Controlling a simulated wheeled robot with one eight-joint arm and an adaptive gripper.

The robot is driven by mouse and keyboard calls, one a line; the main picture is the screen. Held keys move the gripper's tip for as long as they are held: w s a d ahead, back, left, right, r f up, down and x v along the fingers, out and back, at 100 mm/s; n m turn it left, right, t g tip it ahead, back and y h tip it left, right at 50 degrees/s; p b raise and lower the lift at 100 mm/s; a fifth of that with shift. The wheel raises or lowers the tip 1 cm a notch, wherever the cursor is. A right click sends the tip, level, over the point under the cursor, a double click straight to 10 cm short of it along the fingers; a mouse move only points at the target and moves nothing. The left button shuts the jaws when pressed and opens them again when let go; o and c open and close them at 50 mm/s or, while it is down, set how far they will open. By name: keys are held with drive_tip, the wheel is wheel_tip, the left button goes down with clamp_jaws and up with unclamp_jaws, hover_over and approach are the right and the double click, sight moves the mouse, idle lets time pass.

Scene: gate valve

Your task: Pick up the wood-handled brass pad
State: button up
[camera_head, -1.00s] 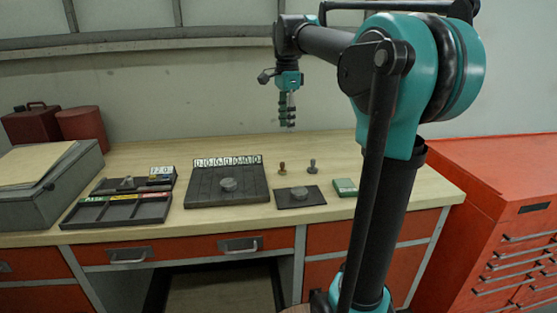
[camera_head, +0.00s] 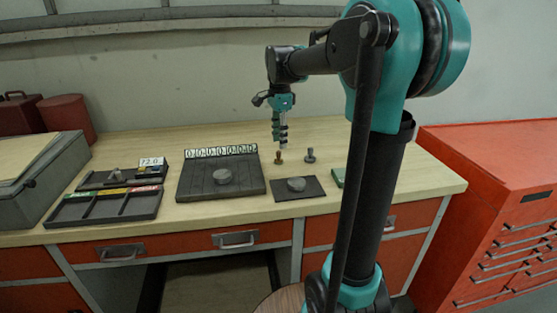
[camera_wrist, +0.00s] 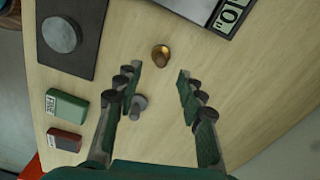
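The wood-handled brass pad (camera_head: 279,158) stands on the bench, small and brown-gold, behind the small dark plate. In the wrist view the pad (camera_wrist: 161,54) is seen from above as a brown knob with a golden glint, just beyond the fingertips and roughly between their lines. My gripper (camera_head: 280,142) points down above the pad in the head view. In the wrist view my gripper (camera_wrist: 157,77) is open, its two fingers wide apart with nothing held. Whether the fingertips are level with the pad cannot be told.
A grey-handled pad (camera_head: 310,155) stands close by on the right; it also shows beside one finger in the wrist view (camera_wrist: 138,106). A dark plate with a grey disc (camera_head: 297,184), a green box (camera_wrist: 67,108), a red box (camera_wrist: 65,139) and a numbered board (camera_head: 221,178) lie around.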

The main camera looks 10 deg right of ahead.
sight(279, 152)
drive_tip(key=shift+a+f, duration=0.15)
drive_tip(key=shift+f, duration=2.75)
clamp_jaws()
